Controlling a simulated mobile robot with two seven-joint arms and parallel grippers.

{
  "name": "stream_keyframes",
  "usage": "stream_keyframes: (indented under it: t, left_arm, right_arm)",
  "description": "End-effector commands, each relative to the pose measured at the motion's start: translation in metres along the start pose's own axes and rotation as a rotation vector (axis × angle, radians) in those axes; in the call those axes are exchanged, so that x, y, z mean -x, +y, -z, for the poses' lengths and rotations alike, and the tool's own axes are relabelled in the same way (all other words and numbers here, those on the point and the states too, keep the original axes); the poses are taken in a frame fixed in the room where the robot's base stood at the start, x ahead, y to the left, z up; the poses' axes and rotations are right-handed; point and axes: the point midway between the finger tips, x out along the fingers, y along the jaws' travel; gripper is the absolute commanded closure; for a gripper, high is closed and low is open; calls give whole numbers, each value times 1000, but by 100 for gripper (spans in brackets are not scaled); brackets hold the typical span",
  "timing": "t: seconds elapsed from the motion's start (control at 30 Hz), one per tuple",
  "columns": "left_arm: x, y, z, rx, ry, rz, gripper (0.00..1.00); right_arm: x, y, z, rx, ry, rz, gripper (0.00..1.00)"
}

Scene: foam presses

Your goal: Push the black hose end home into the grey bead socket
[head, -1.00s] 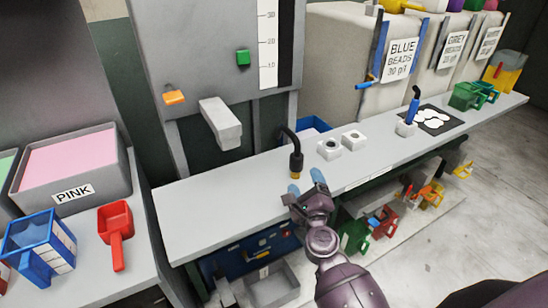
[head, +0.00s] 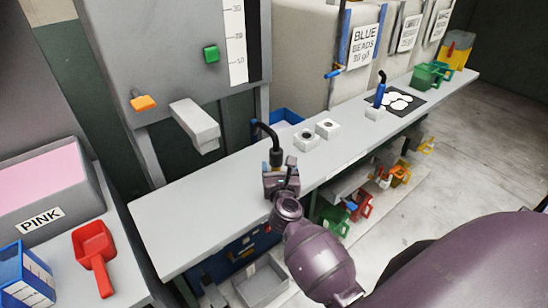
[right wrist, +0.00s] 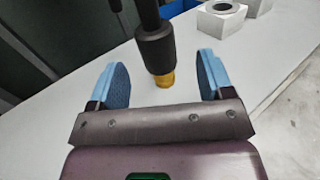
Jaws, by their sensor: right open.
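The black hose end (head: 276,155) hangs from its curved black hose over the bench, with a brass tip. In the right wrist view the hose end (right wrist: 155,50) stands between the two blue finger pads. My right gripper (head: 281,172) is open, its pads (right wrist: 162,68) apart on either side with gaps to the hose end. In the head view the gripper hides the brass tip. Two pale blocks with round holes, the near one (head: 305,139) and the far one (head: 327,128), sit beyond the hose; I cannot tell which is the grey bead socket. My left gripper is not in view.
A blue hose end (head: 380,95) stands in another pale block beside a black mat (head: 412,102) with white discs. A grey press arm (head: 194,122) juts out at the left. A red scoop (head: 94,255) lies on the left table. The bench front is clear.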

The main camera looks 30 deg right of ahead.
Motion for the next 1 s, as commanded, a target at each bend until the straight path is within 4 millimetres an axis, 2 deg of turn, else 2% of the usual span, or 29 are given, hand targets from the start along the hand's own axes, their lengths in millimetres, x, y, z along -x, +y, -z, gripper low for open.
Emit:
stream_keyframes:
  t: [0.17,0.5,0.8,0.83,1.0]
  left_arm:
    - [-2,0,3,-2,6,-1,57]
    - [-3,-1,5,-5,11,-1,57]
    - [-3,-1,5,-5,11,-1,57]
    - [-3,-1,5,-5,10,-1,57]
    - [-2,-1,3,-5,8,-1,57]
  right_arm:
    - [-10,1,-1,0,-1,-1,26]
    - [-51,3,-2,1,0,-1,26]
    - [-56,3,-2,1,0,0,26]
    - [-56,3,-2,1,0,0,28]
    - [-56,3,-2,1,0,-1,54]
